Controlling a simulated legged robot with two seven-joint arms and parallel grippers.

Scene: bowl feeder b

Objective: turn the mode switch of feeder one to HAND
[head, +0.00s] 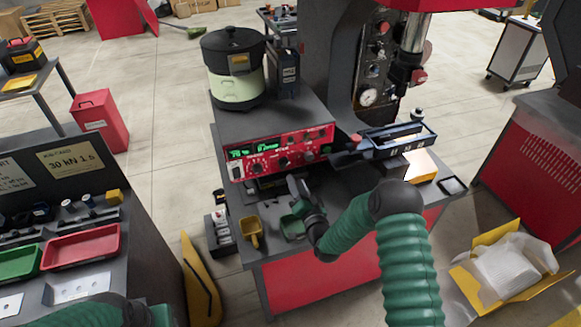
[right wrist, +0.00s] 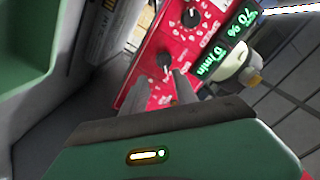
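A red control panel (head: 280,150) with green lit digits sits on the front of the dark feeder box and carries several black knobs. One black knob (head: 283,162) is right in front of my right gripper (head: 296,187). In the right wrist view, two pale fingertips (right wrist: 161,86) stand apart just before a black knob (right wrist: 165,61), with red panel showing between them. I cannot tell whether they touch it. Another knob (right wrist: 191,17) is further up. Labels are too small to read, so the switch position is unclear. My left arm shows at the bottom left; its gripper is out of view.
The bowl feeder (head: 236,88) stands on the box. A yellow scoop (head: 251,231) and a green tray (head: 293,226) lie on the bench before the panel. A linear rail (head: 395,140) is at the right.

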